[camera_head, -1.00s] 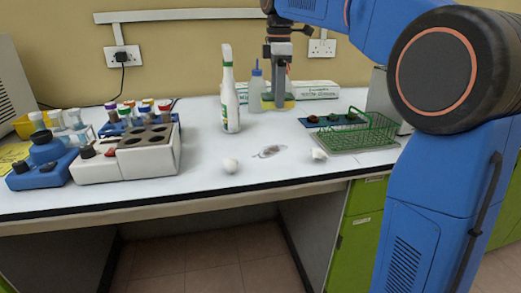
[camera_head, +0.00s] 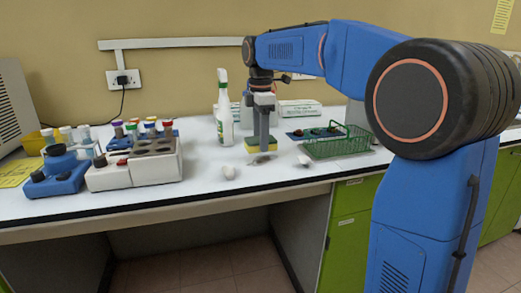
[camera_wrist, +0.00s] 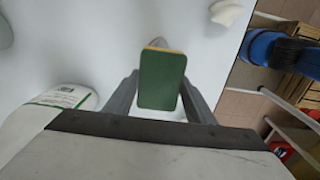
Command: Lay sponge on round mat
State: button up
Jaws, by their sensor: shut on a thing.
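A yellow-and-green sponge (camera_head: 250,144) is held in my gripper (camera_head: 264,143), low over the white bench. In the wrist view the sponge (camera_wrist: 162,78) shows its green face between the two grey fingers of my gripper (camera_wrist: 163,92). My gripper is shut on it. I cannot tell whether its underside touches the bench. A small greyish flat patch (camera_head: 261,160) lies just in front of the sponge. I cannot make out a round mat in either view.
White crumpled lumps lie left (camera_head: 229,172) and right (camera_head: 304,160) of the sponge. A white spray bottle (camera_head: 224,115) stands close on the left. A green wire basket (camera_head: 338,146) is on the right.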

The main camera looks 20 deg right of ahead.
jog(key=shift+f, duration=1.9)
jog(key=shift+f, duration=0.1)
jog(key=o, duration=1)
notch_tip(320, 180, up, 12)
jog(key=shift+r, duration=0.15)
